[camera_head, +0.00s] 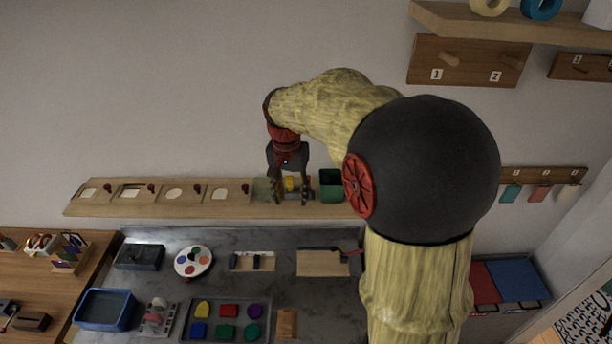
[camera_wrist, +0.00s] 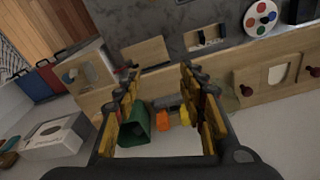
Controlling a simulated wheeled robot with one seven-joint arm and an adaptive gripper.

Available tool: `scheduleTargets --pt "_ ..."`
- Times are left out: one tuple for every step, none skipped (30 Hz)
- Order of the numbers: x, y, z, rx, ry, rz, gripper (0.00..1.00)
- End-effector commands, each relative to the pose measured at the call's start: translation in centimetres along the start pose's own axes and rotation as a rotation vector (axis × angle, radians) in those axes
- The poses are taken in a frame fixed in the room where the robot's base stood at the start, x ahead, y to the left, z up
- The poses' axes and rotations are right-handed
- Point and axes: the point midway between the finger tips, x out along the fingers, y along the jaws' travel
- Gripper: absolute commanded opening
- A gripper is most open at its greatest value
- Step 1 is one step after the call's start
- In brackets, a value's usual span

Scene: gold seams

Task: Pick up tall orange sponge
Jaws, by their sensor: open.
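The orange sponge (camera_wrist: 162,120) shows in the wrist view as a small orange block between my fingers, with a green open box (camera_wrist: 136,124) on its left and a yellow piece (camera_wrist: 184,115) on its right. My gripper (camera_wrist: 158,74) is open, with nothing held between its fingers. In the head view my gripper (camera_head: 291,198) points down at the wooden wall shelf, just left of the green box (camera_head: 331,184). There the yellow piece (camera_head: 291,184) shows between the fingers, and the orange sponge is mostly hidden.
The wooden shelf (camera_head: 150,205) carries several panels with red knobs to the left. Below it is a grey worktop (camera_head: 215,240) with a paint palette (camera_head: 193,261) and a tray of coloured shapes (camera_head: 226,321). A peg board (camera_head: 468,61) hangs at upper right.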

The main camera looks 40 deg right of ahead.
Motion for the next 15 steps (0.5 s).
scheduleTargets --pt "-0.3 -0.2 -1.8 0.072 -0.01 0.014 0.41" --pt "-0.2 -0.3 -2.8 0.122 -0.015 0.023 0.41" --pt "-0.1 -0.4 -4.1 0.192 -0.02 0.034 0.41" --pt "-0.1 -0.5 -5.1 0.248 -0.023 0.042 0.41" --pt "0.0 -0.6 -6.1 0.307 -0.026 0.051 0.41" --pt "0.1 -0.7 -7.4 0.387 -0.028 0.063 0.41" --pt "0.1 -0.7 -8.3 0.448 -0.027 0.07 0.41" --pt "0.2 -0.8 -9.1 0.508 -0.027 0.079 0.41" --pt "0.2 -0.8 -10.2 0.587 -0.025 0.088 0.41" --pt "0.3 -0.8 -10.9 0.646 -0.023 0.094 0.41" --pt "0.3 -0.9 -11.5 0.704 -0.021 0.101 0.41" --pt "0.3 -0.9 -12.3 0.781 -0.017 0.108 0.41" --pt "0.3 -0.9 -12.8 0.837 -0.014 0.113 0.41" --pt "0.2 -0.9 -13.2 0.891 -0.011 0.118 0.41" --pt "0.1 -0.9 -13.8 0.959 -0.005 0.123 0.41"
